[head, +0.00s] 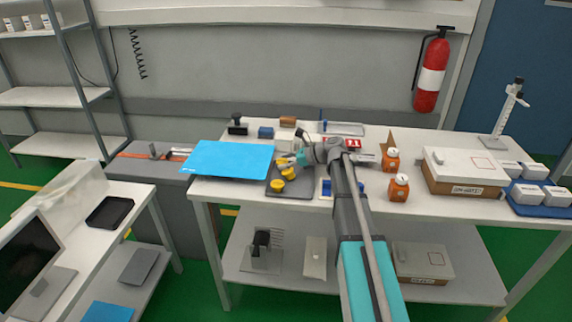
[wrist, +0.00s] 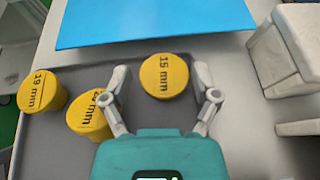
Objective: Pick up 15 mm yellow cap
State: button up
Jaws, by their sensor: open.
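The 15 mm yellow cap (wrist: 164,76) stands on a dark grey tray (wrist: 75,133) in the wrist view, its label facing up. My gripper (wrist: 162,80) is open, with one finger on each side of this cap and visible space at both sides. In the head view my gripper (head: 297,160) is over the right part of the tray (head: 285,193). A second yellow cap (wrist: 88,114), its label partly hidden, stands close to my left finger. A yellow cap marked 19 mm (wrist: 41,91) stands farther left.
A blue sheet (head: 230,160) lies behind and left of the tray. A white block (wrist: 285,55) stands right of my gripper. Orange bottles (head: 398,188) and a white-topped box (head: 465,170) stand farther right on the table.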

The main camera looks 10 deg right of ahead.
jog(key=shift+f, duration=0.1)
jog(key=c, duration=0.6)
jog(key=shift+r, duration=0.2)
notch_tip(320, 180, up, 2)
jog(key=p, duration=0.2)
jog(key=shift+r+p, duration=0.2)
jog(key=shift+p, duration=0.15)
jog(key=s+r+p, duration=0.1)
jog(key=r+p, duration=0.1)
jog(key=s+r+p, duration=0.4)
jog(key=shift+a+r+p, duration=0.15)
jog(key=shift+r+p, duration=0.1)
jog(key=shift+p, duration=0.05)
jog(key=shift+s+a+r+p, duration=0.1)
jog(key=shift+s+r+p, duration=0.55)
jog(key=shift+s, duration=0.85)
jog(key=shift+s+a+r+p, duration=0.1)
jog(key=shift+s+r+p, duration=0.5)
jog(key=shift+s, duration=0.9)
jog(key=shift+s+a+r+p, duration=0.1)
jog(key=shift+s+r+p, duration=0.55)
jog(key=shift+s, duration=0.85)
jog(key=shift+d, duration=0.1)
